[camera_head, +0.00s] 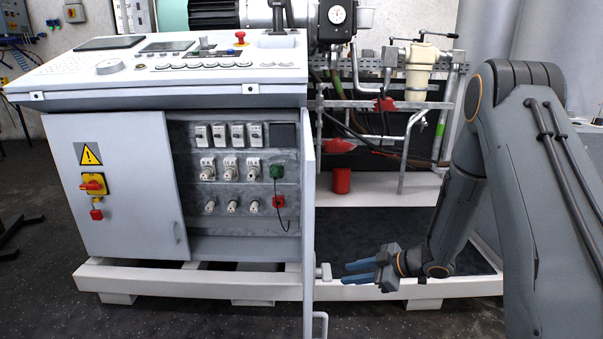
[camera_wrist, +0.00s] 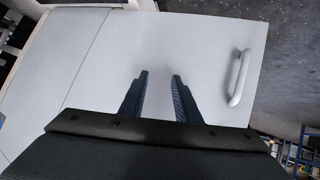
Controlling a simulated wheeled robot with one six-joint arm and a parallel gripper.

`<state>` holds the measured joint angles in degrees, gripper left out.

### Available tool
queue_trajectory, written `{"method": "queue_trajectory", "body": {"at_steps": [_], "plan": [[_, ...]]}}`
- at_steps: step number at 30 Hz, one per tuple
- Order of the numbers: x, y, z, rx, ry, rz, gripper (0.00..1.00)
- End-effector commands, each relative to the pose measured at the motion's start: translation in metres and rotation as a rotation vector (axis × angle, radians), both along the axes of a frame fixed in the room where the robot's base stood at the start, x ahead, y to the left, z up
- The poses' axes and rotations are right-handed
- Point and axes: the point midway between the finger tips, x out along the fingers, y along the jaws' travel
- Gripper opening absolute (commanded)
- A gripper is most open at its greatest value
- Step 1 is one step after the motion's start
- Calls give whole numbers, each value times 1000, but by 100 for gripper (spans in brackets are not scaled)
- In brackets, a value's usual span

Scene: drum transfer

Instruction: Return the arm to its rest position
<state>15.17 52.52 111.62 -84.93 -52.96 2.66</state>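My gripper (camera_head: 347,272) is low at the right of the white cabinet in the head view, with its blue-grey fingers pointing left toward a cabinet door. The wrist view shows both fingers of my gripper (camera_wrist: 160,76) apart with nothing between them. The white door (camera_head: 308,220) stands swung open and nearly edge-on in the head view. The door (camera_wrist: 190,40) fills much of the wrist view behind the fingers. Its handle (camera_wrist: 240,78) is to the right of the fingers and not held. My arm reaches down from the right and is bent at the elbow.
The open cabinet shows a panel of switches (camera_head: 230,165). A sloped control console (camera_head: 180,65) is on top. A red cylinder (camera_head: 341,181) stands on a shelf behind my gripper, below pipes and a cream vessel (camera_head: 421,65). A white base frame (camera_head: 180,283) runs low. The dark floor in front is clear.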

Motion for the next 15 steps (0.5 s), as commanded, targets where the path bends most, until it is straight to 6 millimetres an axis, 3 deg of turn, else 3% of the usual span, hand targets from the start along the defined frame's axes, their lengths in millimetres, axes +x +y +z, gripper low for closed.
{"method": "queue_trajectory", "body": {"at_steps": [3,7,11,15], "plan": [[20,-16,34,-100,5,-185,29],[22,-39,66,-187,46,-393,29],[3,-59,95,-249,119,-592,29],[-38,-74,121,-287,232,-793,29]]}}
